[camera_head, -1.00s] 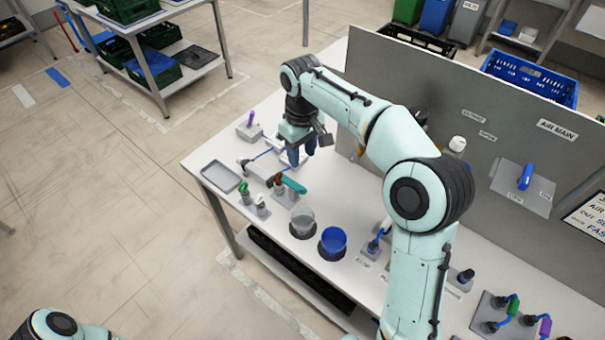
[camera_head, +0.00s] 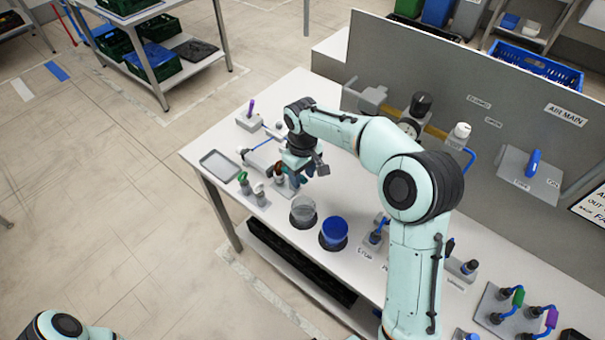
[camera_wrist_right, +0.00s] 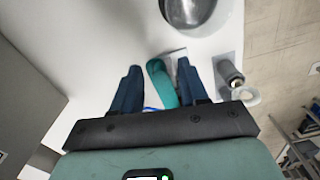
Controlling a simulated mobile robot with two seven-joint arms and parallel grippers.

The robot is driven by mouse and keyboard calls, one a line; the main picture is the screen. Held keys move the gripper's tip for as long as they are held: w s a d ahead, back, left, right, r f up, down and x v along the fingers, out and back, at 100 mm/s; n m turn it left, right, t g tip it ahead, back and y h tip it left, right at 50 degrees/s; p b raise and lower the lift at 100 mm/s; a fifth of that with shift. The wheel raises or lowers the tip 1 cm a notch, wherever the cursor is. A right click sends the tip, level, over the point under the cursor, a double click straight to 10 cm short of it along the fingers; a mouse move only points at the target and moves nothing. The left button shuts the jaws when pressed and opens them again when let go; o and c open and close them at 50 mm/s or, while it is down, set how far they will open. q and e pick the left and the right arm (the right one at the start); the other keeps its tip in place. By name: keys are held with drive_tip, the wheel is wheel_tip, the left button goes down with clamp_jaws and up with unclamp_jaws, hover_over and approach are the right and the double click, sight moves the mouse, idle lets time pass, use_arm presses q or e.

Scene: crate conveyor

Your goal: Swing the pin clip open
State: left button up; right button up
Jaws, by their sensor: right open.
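My right gripper (camera_head: 299,174) is low over the left part of the white workbench, its fingers pointing down. In the right wrist view the gripper (camera_wrist_right: 158,66) is open, with one blue finger on either side of a rounded teal handle (camera_wrist_right: 161,84). The handle lies between the fingers, nearer the right one, with a gap on the left; I cannot tell whether either touches it. In the head view the gripper mostly hides this handle. I cannot make out for sure which small part is the pin clip. My left gripper is out of view.
A grey panel (camera_head: 440,85) with air fittings rises behind.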

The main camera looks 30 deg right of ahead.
clamp_jaws()
drive_tip(key=shift+a, duration=0.1)
drive_tip(key=m, duration=0.2)
drive_tip(key=shift+s+a+m, duration=0.1)
drive_tip(key=shift+a+m, duration=0.25)
drive_tip(key=shift+m, duration=0.05)
drive_tip(key=m, duration=0.1)
drive_tip(key=a+m, duration=0.1)
drive_tip(key=m, duration=0.1)
drive_tip(key=shift+m, duration=0.3)
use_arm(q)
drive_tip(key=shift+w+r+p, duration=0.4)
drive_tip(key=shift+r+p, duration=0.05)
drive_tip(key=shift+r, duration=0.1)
use_arm(e)
drive_tip(key=shift+w+a+m, duration=0.1)
drive_tip(key=shift+a+m, duration=0.15)
drive_tip(key=shift+m, duration=0.7)
drive_tip(key=shift+w+a+m, duration=0.15)
drive_tip(key=shift+a+m, duration=0.05)
drive_tip(key=shift+m, duration=0.8)
drive_tip(key=shift+w+a+m, duration=0.1)
drive_tip(key=shift+a+m, duration=0.15)
drive_tip(key=shift+m, duration=0.7)
